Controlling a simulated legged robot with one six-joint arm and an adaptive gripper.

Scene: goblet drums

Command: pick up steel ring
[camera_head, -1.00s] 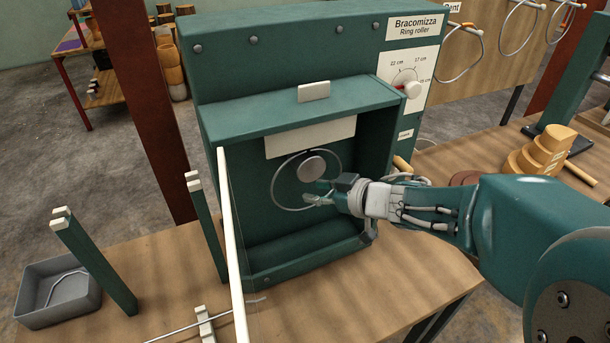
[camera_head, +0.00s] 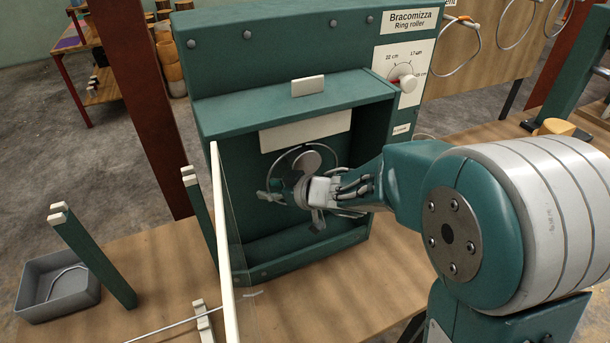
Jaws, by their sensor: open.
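The steel ring (camera_head: 283,158) hangs inside the recess of the green ring roller (camera_head: 290,50), around the grey round roller (camera_head: 307,161). Its upper arc shows; the lower part is hidden behind my gripper. My gripper (camera_head: 290,205) is inside the recess, in front of the ring's lower part. Its fingers are spread, one toward the left and one lower down. It is open; I cannot tell whether a finger touches the ring.
A clear guard panel with a pale edge (camera_head: 223,240) stands open at the recess's left. Green posts (camera_head: 95,258) and a grey bin (camera_head: 58,290) stand further left. Rings hang on a board (camera_head: 490,60) at upper right.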

